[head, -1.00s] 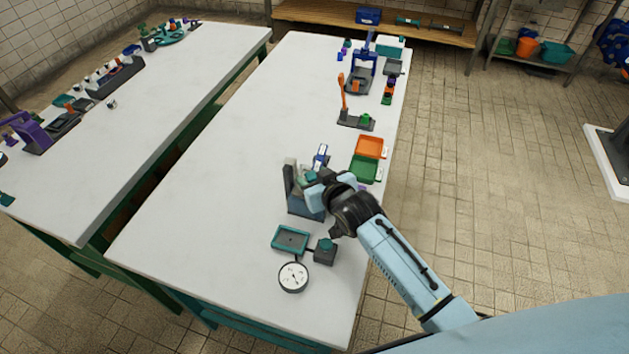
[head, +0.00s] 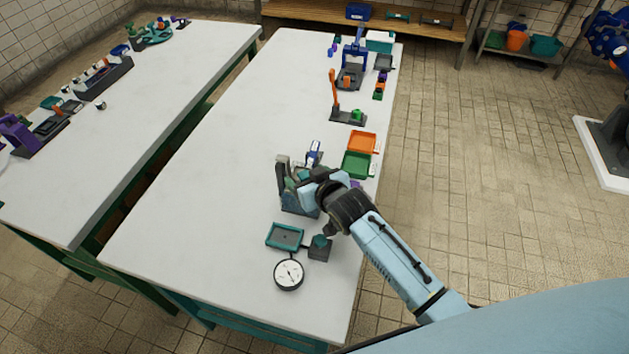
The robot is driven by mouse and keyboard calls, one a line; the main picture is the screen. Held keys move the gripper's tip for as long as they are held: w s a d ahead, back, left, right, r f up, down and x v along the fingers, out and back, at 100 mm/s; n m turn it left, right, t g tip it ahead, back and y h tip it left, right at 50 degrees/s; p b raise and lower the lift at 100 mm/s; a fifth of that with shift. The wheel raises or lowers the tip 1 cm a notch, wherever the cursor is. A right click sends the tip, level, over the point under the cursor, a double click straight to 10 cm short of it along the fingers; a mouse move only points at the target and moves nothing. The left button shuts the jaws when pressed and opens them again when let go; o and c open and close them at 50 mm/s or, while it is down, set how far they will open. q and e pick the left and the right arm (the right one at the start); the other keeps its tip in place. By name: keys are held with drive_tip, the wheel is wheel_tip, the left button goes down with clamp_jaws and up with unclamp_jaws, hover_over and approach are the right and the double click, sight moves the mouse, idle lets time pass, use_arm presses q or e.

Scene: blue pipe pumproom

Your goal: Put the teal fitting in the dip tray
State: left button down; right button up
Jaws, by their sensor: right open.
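My right gripper (head: 301,187) is over the dark blue-grey holder (head: 297,204) near the middle right of the table. Its jaws are open, and its wrist hides part of the holder. A small teal piece, probably the teal fitting (head: 303,174), shows at the holder by the fingers. I cannot tell whether the fingers touch it. A shallow teal-rimmed tray with a dark floor, likely the dip tray (head: 270,238), lies nearer me on the table. A dark block with a teal top (head: 320,245) stands at its right. My left gripper is not in view.
A round white gauge (head: 288,275) lies in front of the tray. Orange (head: 362,142) and green (head: 356,165) trays sit at the right edge beyond my gripper. An orange-handled stand (head: 346,115) is farther back. The table's left half (head: 190,190) is clear.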

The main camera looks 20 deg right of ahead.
drive_tip(key=p+v, duration=0.1)
drive_tip(key=v, duration=1.1)
drive_tip(key=shift+p, duration=0.35)
